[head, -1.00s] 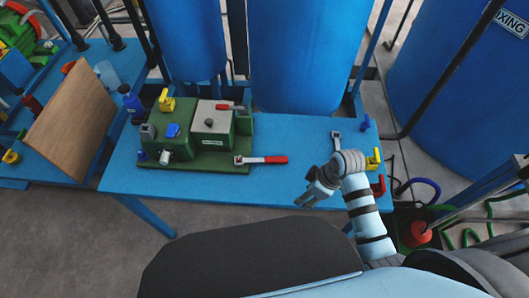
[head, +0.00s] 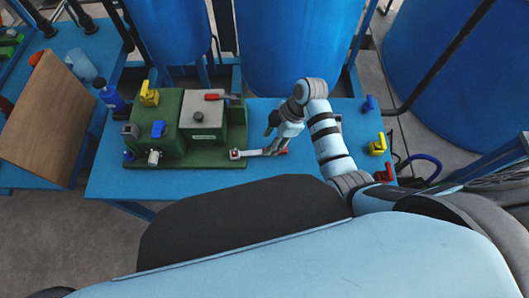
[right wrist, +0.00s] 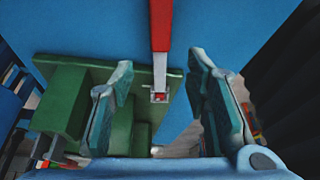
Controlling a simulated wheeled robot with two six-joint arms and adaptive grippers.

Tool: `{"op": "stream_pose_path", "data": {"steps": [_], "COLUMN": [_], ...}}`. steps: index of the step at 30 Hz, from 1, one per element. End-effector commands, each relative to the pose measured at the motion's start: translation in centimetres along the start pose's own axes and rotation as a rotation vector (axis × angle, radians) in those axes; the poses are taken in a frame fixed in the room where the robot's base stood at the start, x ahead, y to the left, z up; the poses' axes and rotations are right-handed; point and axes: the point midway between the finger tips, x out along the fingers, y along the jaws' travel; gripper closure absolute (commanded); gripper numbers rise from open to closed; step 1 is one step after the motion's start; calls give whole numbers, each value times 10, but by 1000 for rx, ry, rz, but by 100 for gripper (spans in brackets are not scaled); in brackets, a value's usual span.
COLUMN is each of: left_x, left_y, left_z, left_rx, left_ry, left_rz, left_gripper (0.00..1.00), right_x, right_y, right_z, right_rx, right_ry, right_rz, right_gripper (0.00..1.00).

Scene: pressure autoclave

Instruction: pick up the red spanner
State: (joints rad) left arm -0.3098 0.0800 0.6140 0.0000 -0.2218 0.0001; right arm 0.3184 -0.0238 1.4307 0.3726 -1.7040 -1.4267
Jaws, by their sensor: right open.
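The red spanner (head: 250,153) lies on the blue table, with its grey head over the right front edge of the green base. Its red handle points right and is partly hidden behind my right gripper. In the right wrist view the red handle (right wrist: 160,28) comes down from the top edge, and the head ends over the green base. My right gripper (head: 271,142) is open above the spanner. In the right wrist view its two fingers (right wrist: 160,72) stand apart, left and right of the spanner, with none seen touching it. My left gripper is not in view.
A green valve unit (head: 205,148) with a red lever (head: 214,97) on its box stands just left of the spanner. Yellow (head: 377,146), blue (head: 369,103) and red (head: 384,172) handles are at the table's right end. Big blue tanks (head: 295,45) stand behind.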

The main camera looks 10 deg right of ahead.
Motion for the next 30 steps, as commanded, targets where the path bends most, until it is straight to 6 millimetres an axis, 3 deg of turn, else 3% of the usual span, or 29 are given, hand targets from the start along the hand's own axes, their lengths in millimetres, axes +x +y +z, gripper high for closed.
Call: {"op": "stream_pose_path", "data": {"steps": [9, 15, 17, 24, 30], "left_x": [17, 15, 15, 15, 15], "left_y": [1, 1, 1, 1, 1], "left_z": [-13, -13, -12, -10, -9], "left_rx": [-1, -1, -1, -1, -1], "left_ry": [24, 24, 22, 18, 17], "left_rz": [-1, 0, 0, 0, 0], "left_gripper": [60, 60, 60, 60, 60], "right_x": [52, 53, 53, 52, 52], "right_y": [-7, -6, -6, -6, -6], "right_z": [8, 7, 7, 7, 7], "right_rx": [5, 5, 5, 5, 5], "right_ry": [0, -1, -1, -1, -1], "right_rz": [0, 2, 2, 2, 2], "right_gripper": [57, 57, 63, 100, 100]}}
